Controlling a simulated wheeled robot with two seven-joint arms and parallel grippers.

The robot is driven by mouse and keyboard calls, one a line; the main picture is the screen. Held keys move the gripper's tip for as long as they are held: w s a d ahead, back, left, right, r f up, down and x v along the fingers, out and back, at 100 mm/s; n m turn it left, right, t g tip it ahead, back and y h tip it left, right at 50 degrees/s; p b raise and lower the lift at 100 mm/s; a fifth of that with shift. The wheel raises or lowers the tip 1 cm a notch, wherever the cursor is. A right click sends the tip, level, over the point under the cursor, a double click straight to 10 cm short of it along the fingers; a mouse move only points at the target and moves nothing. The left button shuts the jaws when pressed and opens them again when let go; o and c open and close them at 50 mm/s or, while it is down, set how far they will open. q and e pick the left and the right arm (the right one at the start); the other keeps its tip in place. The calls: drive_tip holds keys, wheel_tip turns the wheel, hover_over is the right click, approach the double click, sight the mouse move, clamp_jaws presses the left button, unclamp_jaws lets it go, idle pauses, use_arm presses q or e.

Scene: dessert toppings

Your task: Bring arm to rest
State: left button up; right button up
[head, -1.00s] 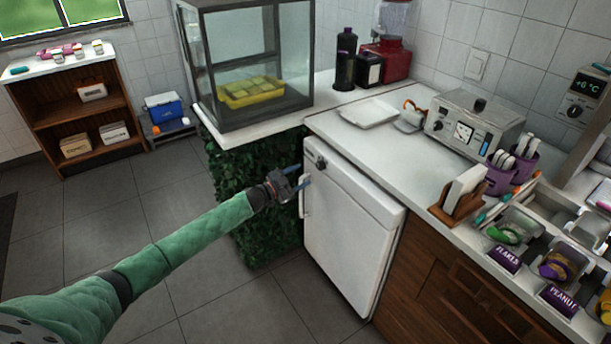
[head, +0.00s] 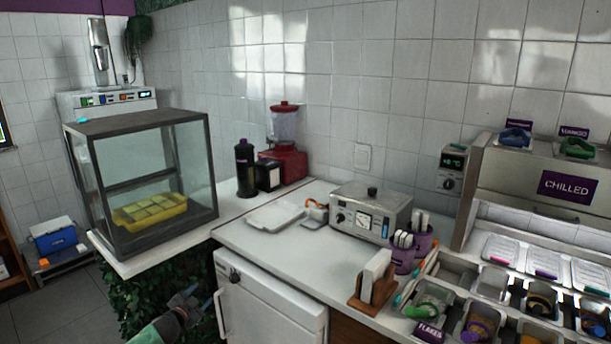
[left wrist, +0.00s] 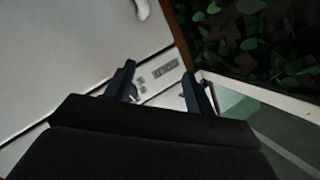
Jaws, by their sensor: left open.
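My left gripper (head: 194,298) is open and empty at the lower left of the head view, on the end of my green-sleeved arm. It is just left of the white fridge's (head: 270,305) door handle (head: 219,314), in front of the leafy counter panel. In the left wrist view the two dark fingers of my left gripper (left wrist: 158,88) stand apart with nothing between them. The white fridge (left wrist: 70,50) fills the left of that view, with a small label behind the fingers. The fridge door looks shut. My right gripper is not in view.
The counter holds a glass display case (head: 145,180), a red blender (head: 283,150), a white tray (head: 275,215), a steel appliance (head: 370,212) and topping bins (head: 432,300). The leafy panel (head: 150,300) is close to my left gripper. Floor (head: 65,310) shows at the lower left.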

use_arm(q)
drive_tip(key=s+d+r+n+g+y, duration=0.4)
drive_tip(key=s+d+r+y, duration=0.25)
drive_tip(key=s+r, duration=0.25)
drive_tip(key=s+d+f+n+g+h, duration=0.15)
drive_tip(key=s+d, duration=0.35)
drive_tip(key=s, duration=0.6)
drive_tip(key=s+d+f+g+h, duration=0.15)
drive_tip(key=s+d, duration=0.25)
drive_tip(key=s, duration=0.7)
drive_tip(key=s+d+f+n+g, duration=0.1)
drive_tip(key=s+d+g, duration=0.3)
drive_tip(key=s, duration=0.7)
drive_tip(key=s+d+f+g, duration=0.1)
drive_tip(key=s+f, duration=0.2)
drive_tip(key=s, duration=0.3)
drive_tip(key=s+d+f+n+h, duration=0.1)
drive_tip(key=s+f, duration=0.2)
drive_tip(key=s, duration=0.4)
drive_tip(key=s+d+f+g, duration=0.1)
drive_tip(key=s+d+f, duration=0.1)
drive_tip(key=s+f, duration=0.2)
drive_tip(key=shift+s+n+g+p, duration=0.3)
drive_tip(key=shift+s+n+p, duration=0.05)
drive_tip(key=shift+s, duration=0.9)
